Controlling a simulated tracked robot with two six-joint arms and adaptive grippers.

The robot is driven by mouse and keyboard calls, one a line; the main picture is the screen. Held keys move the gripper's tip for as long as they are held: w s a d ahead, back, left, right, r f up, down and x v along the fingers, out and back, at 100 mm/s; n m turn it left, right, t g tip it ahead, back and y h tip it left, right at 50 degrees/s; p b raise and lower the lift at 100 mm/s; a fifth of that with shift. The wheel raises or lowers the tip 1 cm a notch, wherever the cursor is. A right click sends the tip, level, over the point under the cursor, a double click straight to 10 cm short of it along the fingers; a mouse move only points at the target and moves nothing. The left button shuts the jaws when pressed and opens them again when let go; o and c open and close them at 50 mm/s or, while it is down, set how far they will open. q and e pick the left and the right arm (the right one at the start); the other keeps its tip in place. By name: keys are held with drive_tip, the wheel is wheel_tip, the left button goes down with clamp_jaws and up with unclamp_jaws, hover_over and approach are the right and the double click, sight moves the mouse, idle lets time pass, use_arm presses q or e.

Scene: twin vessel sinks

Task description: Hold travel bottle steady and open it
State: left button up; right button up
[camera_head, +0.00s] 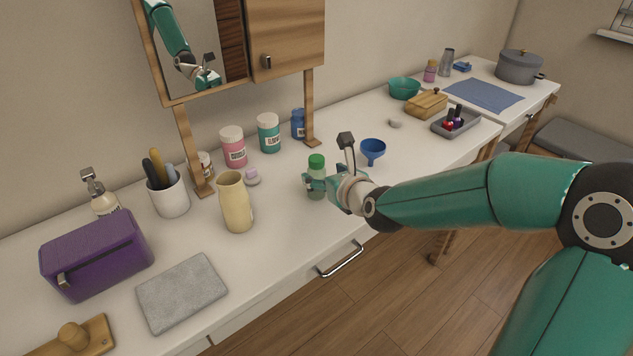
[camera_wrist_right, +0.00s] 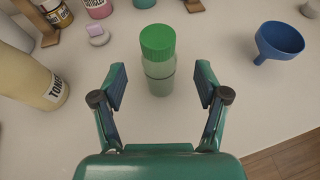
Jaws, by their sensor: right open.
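The travel bottle (camera_head: 317,178) is green with a brighter green cap and stands upright on the white counter. In the right wrist view the bottle (camera_wrist_right: 160,78) stands between the fingers, with its cap on top and clear space on both sides. My right gripper (camera_head: 318,184) reaches in from the right at the bottle's body, below the cap. In the right wrist view the right gripper (camera_wrist_right: 161,88) is open, and neither finger touches the bottle. My left gripper is not in view.
A cream bottle (camera_head: 235,202) stands to the left of the travel bottle. A blue funnel (camera_head: 372,150) is close behind on the right. The counter in front of the travel bottle is clear.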

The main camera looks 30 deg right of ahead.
sight(320, 174)
drive_tip(key=shift+f+p+x, duration=0.15)
drive_tip(key=shift+p+x, duration=0.05)
drive_tip(key=shift+x, duration=1.15)
drive_tip(key=shift+f+p+x, duration=0.15)
drive_tip(key=shift+p+x, duration=0.05)
drive_tip(key=shift+x, duration=1.1)
drive_tip(key=shift+s, duration=0.15)
drive_tip(key=shift+c, duration=0.2)
drive_tip(key=c, duration=1.2)
drive_tip(key=shift+c, duration=0.2)
drive_tip(key=shift+r, duration=0.15)
